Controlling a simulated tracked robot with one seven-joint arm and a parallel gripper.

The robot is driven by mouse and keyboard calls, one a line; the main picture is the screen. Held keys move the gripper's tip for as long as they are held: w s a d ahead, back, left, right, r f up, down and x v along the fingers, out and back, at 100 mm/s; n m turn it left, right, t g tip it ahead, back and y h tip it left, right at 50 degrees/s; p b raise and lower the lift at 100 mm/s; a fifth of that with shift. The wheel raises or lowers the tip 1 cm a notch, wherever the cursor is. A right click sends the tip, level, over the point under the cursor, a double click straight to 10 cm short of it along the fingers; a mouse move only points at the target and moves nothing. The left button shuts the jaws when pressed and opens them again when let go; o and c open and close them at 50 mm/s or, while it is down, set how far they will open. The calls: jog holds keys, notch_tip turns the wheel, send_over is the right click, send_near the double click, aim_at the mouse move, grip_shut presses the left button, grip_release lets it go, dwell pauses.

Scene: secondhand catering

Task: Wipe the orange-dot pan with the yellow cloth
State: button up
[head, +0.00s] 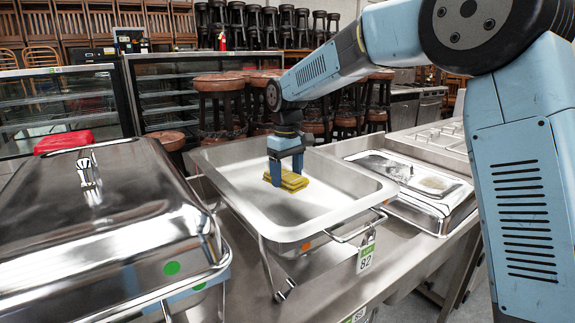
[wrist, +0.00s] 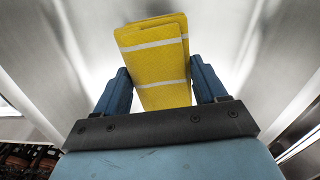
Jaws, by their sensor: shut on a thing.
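The orange-dot pan (head: 225,159) is an open, shallow steel pan in the middle of the head view, with an orange dot (head: 306,246) on its front side. My gripper (head: 287,175) is inside the pan, pointing down, shut on the folded yellow cloth (head: 293,181). In the wrist view the yellow cloth (wrist: 160,65), with white stripes, sits between the two blue fingers (wrist: 160,88). The cloth is low in the pan, at or just above its floor; I cannot tell whether it touches. The pan's shiny inner walls fill the wrist view around it.
A closed chafing dish (head: 120,215) with a green dot stands at left, with a red cloth-like item (head: 64,141) behind it. A steel lid (head: 418,185) lies at right of the pan. A tag reading 82 (head: 366,256) hangs in front. Stools (head: 220,105) and glass cases stand behind.

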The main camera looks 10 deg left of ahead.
jog(key=shift+r, duration=1.35)
